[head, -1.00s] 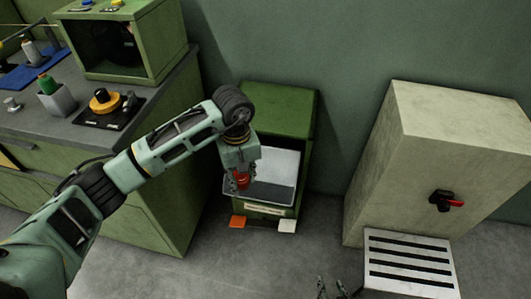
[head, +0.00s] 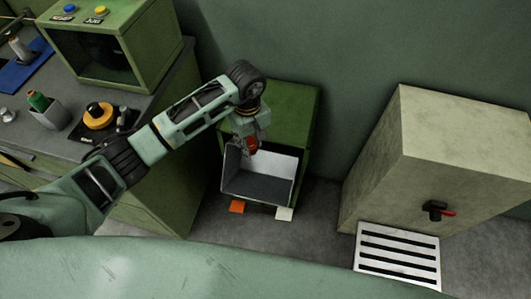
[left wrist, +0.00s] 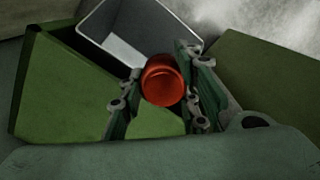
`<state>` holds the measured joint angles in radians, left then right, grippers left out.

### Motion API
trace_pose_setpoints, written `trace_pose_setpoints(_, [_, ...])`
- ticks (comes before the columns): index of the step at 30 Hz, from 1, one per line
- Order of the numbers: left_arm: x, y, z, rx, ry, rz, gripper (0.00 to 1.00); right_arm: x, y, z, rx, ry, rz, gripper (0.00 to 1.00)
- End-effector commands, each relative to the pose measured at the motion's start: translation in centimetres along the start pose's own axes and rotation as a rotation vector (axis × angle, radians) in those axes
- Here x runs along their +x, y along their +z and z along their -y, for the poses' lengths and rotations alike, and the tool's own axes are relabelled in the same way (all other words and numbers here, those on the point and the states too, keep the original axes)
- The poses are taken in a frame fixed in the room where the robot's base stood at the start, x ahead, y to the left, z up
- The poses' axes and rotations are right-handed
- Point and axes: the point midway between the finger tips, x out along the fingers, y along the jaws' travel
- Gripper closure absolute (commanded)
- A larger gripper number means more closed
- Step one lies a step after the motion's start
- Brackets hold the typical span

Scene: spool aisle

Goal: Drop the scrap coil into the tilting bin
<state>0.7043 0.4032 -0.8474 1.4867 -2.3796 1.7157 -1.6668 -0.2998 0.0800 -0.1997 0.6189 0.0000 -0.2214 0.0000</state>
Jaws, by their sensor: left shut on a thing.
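The scrap coil (head: 252,144) is a small red-orange cylinder. My left gripper (head: 250,148) is shut on it, above the back part of the tilting bin's opening. In the left wrist view the coil (left wrist: 162,80) sits between the two fingers of the gripper (left wrist: 158,95). The tilting bin (head: 256,187) is a grey tray with a pale inner wall, leaning out of a green cabinet (head: 294,110) with its opening upward. No contents show in the part of the bin I see. The bin's edge also shows beyond the coil in the left wrist view (left wrist: 112,42). My right gripper is out of view.
An orange pad (head: 237,206) and a white pad (head: 284,214) are at the floor before the bin. A green workbench (head: 160,185) stands left. A pale cabinet (head: 450,150) with a red-black handle and a slotted plate (head: 398,255) is right. Floor between is clear.

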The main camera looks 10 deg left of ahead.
Motion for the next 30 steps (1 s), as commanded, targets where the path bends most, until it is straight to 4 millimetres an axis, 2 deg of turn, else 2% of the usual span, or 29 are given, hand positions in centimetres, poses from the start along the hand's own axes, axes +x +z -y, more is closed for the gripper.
trace_pose_setpoints(6, [3.0,0.1,0.0,0.0,0.0,0.003,0.98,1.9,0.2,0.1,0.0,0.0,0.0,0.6])
trace_pose_setpoints(12, [4.9,0.1,0.0,0.001,0.0,0.002,0.98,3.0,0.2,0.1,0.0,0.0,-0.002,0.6])
trace_pose_setpoints(25, [5.5,0.0,0.0,0.001,0.001,0.0,0.98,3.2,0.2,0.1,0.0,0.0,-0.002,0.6])
trace_pose_setpoints(26, [5.5,0.0,0.0,0.001,0.001,0.0,0.69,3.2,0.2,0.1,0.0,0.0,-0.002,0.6])
trace_pose_setpoints(30, [5.5,0.0,0.0,0.001,0.001,0.0,0.56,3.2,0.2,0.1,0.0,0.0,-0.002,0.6])
